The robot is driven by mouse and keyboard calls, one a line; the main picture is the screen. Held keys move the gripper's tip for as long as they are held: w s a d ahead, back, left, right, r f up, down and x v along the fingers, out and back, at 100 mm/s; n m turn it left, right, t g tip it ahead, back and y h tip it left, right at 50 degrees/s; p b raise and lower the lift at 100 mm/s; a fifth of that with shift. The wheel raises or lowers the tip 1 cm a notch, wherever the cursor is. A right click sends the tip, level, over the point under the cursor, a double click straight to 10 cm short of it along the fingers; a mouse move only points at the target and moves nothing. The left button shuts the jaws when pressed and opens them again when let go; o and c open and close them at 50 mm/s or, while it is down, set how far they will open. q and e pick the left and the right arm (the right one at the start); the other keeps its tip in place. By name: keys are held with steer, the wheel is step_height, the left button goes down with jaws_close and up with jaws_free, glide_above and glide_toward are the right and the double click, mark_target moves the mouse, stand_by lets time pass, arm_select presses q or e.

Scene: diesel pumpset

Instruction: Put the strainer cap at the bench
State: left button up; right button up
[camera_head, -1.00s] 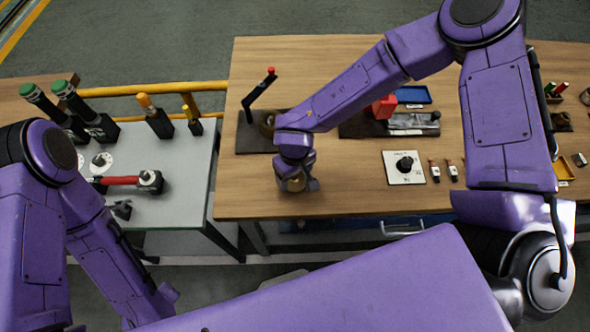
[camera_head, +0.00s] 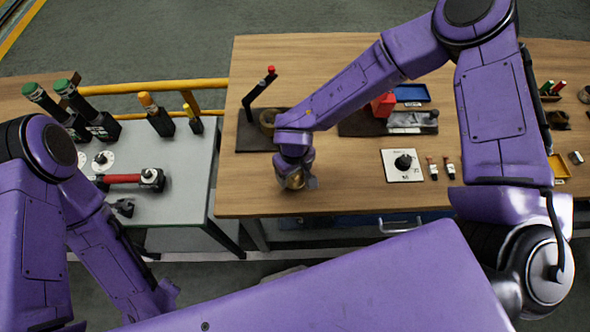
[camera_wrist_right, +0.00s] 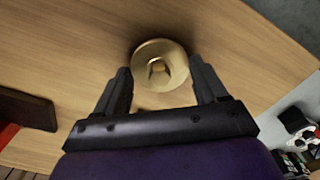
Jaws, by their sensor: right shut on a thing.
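The strainer cap (camera_wrist_right: 160,66) is a round brass-coloured piece with a central opening, seen in the right wrist view between the two dark fingers. My right gripper (camera_wrist_right: 161,72) is shut on it, over the wooden bench top. In the head view, my right gripper (camera_head: 297,181) is near the bench's front edge, with a bit of brass showing at it. The bench (camera_head: 345,200) is a wide wooden-topped table. Whether the cap touches the wood is not clear. My left arm is at the left, its gripper not visible.
A dark plate with a red-tipped lever (camera_head: 259,88) and a brass ring (camera_head: 268,121) is just behind the gripper. A white plate with a black knob (camera_head: 403,163) lies to the right. A grey table (camera_head: 185,195) with tools stands left. The front wood between is clear.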

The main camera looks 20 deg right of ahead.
steer(key=shift+f, duration=0.35)
stand_by(0.5)
steer(key=o, duration=1.4)
steer(key=shift+r+p, duration=0.8)
steer(key=shift+r, duration=2.75)
steer(key=shift+s+d+f, duration=0.1)
